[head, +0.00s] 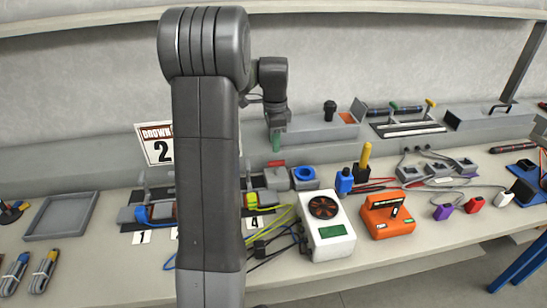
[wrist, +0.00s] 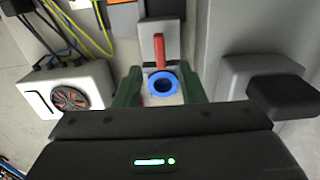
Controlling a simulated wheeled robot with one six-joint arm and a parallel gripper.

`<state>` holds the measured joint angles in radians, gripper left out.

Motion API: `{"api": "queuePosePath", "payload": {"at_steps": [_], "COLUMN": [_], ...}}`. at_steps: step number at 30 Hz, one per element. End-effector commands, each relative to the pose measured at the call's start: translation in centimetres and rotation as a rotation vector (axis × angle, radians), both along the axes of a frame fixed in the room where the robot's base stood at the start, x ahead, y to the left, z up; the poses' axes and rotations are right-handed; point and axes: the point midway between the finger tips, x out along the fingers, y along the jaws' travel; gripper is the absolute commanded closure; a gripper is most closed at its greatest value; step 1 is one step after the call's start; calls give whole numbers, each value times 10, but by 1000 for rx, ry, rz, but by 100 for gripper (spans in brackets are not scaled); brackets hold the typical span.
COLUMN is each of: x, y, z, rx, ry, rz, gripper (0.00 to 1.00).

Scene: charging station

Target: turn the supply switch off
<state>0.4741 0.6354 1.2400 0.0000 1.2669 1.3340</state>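The switch is a grey box (wrist: 152,28) with a red lever (wrist: 160,52), seen at the top centre of the wrist view. The lever points down the picture toward a blue ring (wrist: 163,82). In the head view the red lever (head: 276,163) shows just left of the blue ring (head: 305,173). My gripper (wrist: 161,72) has its two green fingers apart with nothing held. In the head view my gripper (head: 276,142) hangs above and behind the lever, pointing down. I cannot tell whether the fingers touch anything, nor read an on or off mark.
A white fan unit (head: 327,232) stands in front of the blue ring, with yellow and black cables to its left. An orange device (head: 388,215) sits to its right. A grey block with a dark top (wrist: 283,97) stands right of my gripper in the wrist view.

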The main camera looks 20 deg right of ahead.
Motion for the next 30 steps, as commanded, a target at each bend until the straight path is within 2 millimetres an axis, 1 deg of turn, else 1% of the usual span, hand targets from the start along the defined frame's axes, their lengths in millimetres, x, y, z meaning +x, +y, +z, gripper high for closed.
{"api": "queuePosePath", "payload": {"at_steps": [1,3,9,15,23,24,29,30], "x": [-1,-1,-1,0,0,0,0,0], "y": [0,0,0,0,0,0,0,0], "z": [-12,-26,-57,-70,-71,-71,-71,-71], "rx": [2,2,2,0,0,0,0,0], "ry": [4,4,3,0,-1,-1,-1,-1], "rz": [0,1,1,1,1,1,1,1], "gripper": [64,64,64,64,64,68,99,100]}}
